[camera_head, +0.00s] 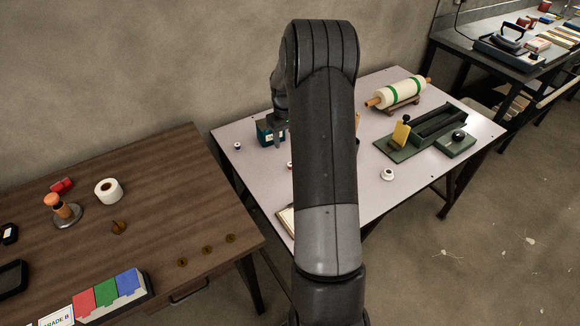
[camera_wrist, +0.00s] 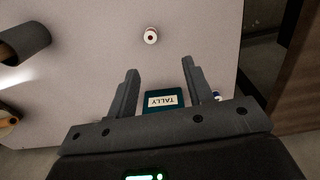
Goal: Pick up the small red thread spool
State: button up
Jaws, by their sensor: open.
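In the wrist view a small spool (camera_wrist: 150,35) with pale ends and red on it stands on the light table, beyond my fingertips and apart from them. In the head view a sliver of red and white beside my arm (camera_head: 289,165) seems to be the same spool, mostly hidden. My gripper (camera_wrist: 159,69) is open, with nothing between its fingertips. In the head view it shows partly at the arm's left edge, above the teal box (camera_head: 265,133).
A white roll (camera_head: 387,174), green tool (camera_head: 425,133) and fabric roll (camera_head: 400,93) occupy the table's right. A wooden table (camera_head: 160,190) stands left.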

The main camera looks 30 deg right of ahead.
jog(key=f, duration=0.4)
jog(key=d+f, duration=0.1)
jog(key=f, duration=0.2)
jog(key=shift+f, duration=0.1)
jog(key=shift+s+d+f, duration=0.1)
jog(key=shift+d+f, duration=0.1)
jog(key=shift+f, duration=1.1)
jog(key=shift+s+d+f, duration=0.1)
jog(key=shift+d+f, duration=0.1)
jog(key=shift+f, duration=1.1)
grip_shut()
